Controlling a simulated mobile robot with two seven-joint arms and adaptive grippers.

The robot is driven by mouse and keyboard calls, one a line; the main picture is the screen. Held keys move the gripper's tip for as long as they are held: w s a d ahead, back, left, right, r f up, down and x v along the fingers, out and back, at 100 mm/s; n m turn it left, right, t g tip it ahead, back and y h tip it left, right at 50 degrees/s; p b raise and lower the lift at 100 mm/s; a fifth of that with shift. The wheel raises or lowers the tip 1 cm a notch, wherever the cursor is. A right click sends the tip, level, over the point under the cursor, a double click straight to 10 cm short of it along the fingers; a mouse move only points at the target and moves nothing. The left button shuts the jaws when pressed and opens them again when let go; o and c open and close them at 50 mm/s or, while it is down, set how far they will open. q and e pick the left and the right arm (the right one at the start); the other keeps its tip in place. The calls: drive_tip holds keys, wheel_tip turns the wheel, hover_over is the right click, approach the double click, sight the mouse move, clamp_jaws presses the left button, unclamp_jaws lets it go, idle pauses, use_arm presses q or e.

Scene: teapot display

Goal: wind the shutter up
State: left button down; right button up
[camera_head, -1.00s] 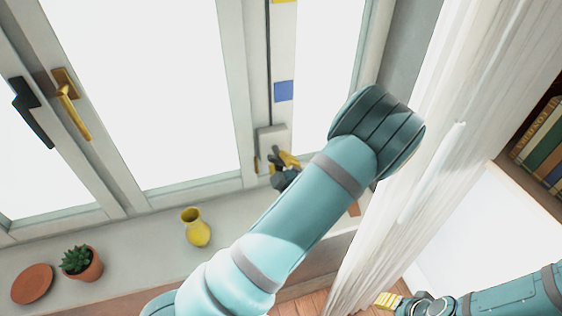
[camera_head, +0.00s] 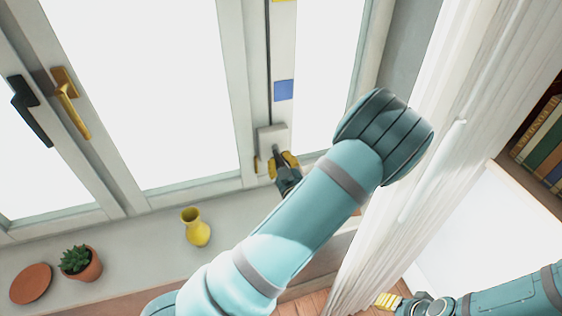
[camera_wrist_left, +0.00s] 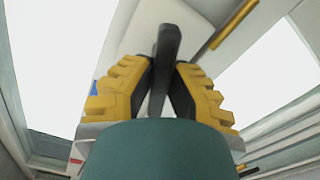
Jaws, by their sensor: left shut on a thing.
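The winder is a pale box (camera_head: 270,136) on the window frame, with a dark crank handle (camera_head: 277,154) on its front. My left gripper (camera_head: 284,163) is at this box, its yellow fingers on either side of the handle. In the left wrist view the dark handle (camera_wrist_left: 168,45) stands between the two yellow fingers, and the left gripper (camera_wrist_left: 163,85) is shut on it. A dark strap (camera_head: 268,70) runs up the frame from the box, beside a strip with a blue mark (camera_head: 284,90). My right gripper (camera_head: 387,300) is low at the right, too small to judge; the shutter itself is not clearly visible.
A yellow vase (camera_head: 196,228), a potted succulent (camera_head: 80,262) and a terracotta saucer (camera_head: 32,283) stand on the sill. Black (camera_head: 30,104) and brass (camera_head: 70,103) window handles are at the left. A white curtain (camera_head: 390,240) hangs right of my left arm.

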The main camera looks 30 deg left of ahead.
use_arm(q)
drive_tip(key=m, duration=0.3)
drive_tip(key=shift+r+m, duration=0.1)
drive_tip(key=shift+m, duration=0.3)
drive_tip(key=m+p, duration=0.1)
drive_tip(key=m, duration=0.2)
drive_tip(key=shift+m, duration=0.3)
drive_tip(key=m+p, duration=0.1)
drive_tip(key=m, duration=0.3)
drive_tip(key=shift+w+m, duration=0.1)
drive_tip(key=shift+m, duration=0.2)
drive_tip(key=m+p, duration=0.1)
drive_tip(key=m, duration=0.2)
drive_tip(key=shift+m, duration=0.3)
drive_tip(key=m, duration=0.3)
drive_tip(key=shift+m+p, duration=0.3)
drive_tip(key=shift+p, duration=0.05)
drive_tip(key=m, duration=0.2)
drive_tip(key=shift+m, duration=0.4)
drive_tip(key=m, duration=0.2)
drive_tip(key=shift+m, duration=1.9)
drive_tip(key=shift+m, duration=0.3)
